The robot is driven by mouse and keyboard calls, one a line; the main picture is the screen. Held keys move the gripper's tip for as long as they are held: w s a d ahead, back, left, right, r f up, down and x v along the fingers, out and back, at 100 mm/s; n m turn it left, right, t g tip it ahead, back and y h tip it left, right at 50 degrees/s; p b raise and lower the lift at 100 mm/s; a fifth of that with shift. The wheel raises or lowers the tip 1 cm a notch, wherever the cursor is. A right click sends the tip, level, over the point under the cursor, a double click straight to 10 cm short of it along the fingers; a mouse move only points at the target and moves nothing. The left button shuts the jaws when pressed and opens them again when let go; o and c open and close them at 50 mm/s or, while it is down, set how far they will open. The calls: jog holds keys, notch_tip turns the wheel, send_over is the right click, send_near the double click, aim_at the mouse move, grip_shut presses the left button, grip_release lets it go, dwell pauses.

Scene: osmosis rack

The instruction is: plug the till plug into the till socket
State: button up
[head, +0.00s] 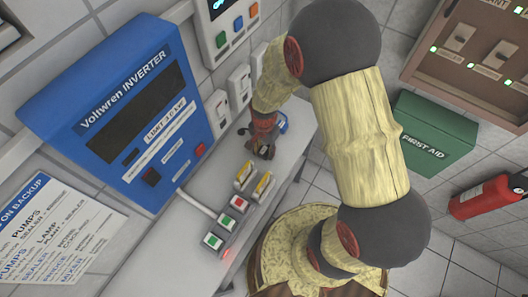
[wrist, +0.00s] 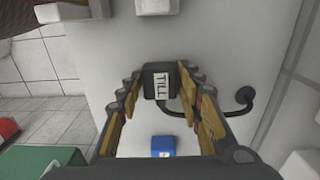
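The till plug (wrist: 161,81) is a black block with a white TILL label. In the wrist view it lies on the white counter between my fingertips. A black cord runs from it to the right. My gripper (wrist: 163,77) is open, with one finger on each side of the plug and a narrow gap at each side. In the head view my gripper (head: 262,146) is low over the counter and the plug is not clearly visible. I cannot tell which socket is the till socket; white wall outlets (head: 239,86) show beside the blue inverter, their labels unreadable.
A blue block (wrist: 163,146) sits on the counter near the plug. The cord ends at a round black fitting (wrist: 247,96). Several switch blocks (head: 225,222) stand on the counter nearer the camera. The blue inverter (head: 125,115) juts from the wall. A green first aid box (head: 432,135) is right.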

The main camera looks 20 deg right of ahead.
jog(key=c, duration=0.6)
jog(key=shift+c, duration=0.2)
jog(key=shift+r, duration=0.8)
jog(key=shift+s+a+r+p, duration=0.6)
jog(key=shift+s+a+r, duration=0.35)
jog(key=shift+s+r, duration=1.1)
jog(key=shift+s+a+r+p, duration=0.55)
jog(key=shift+s+a+r, duration=0.4)
jog(key=shift+s+r, duration=1.05)
jog(key=shift+s+a+r+p, duration=0.6)
jog(key=shift+s+a+r, duration=0.35)
jog(key=shift+s+r, duration=1.1)
jog(key=shift+s+f, duration=0.25)
jog(key=shift+f, duration=0.1)
